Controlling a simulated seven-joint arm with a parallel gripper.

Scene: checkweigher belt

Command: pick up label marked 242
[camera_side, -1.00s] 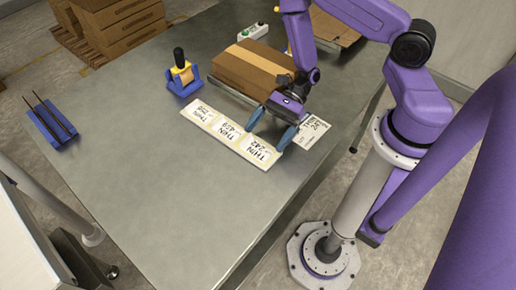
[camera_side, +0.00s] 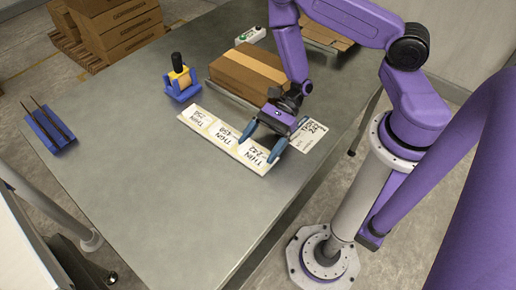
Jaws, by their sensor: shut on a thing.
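A white strip board (camera_side: 207,127) lies on the grey table with three labels in a row, each printed THIN with a number. The label marked 242 (camera_side: 257,155) is the one at the right end, nearest my arm. My gripper (camera_side: 258,148) is down at this label, its two blue fingers at the label's left and right edges. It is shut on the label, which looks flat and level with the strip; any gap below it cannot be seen.
A brown taped box (camera_side: 245,75) stands just behind the strip. Another printed white sheet (camera_side: 309,136) lies right of my gripper. A blue-and-yellow holder (camera_side: 181,84) stands behind the strip's left end, and a blue rack (camera_side: 49,128) at the far left. The front table is clear.

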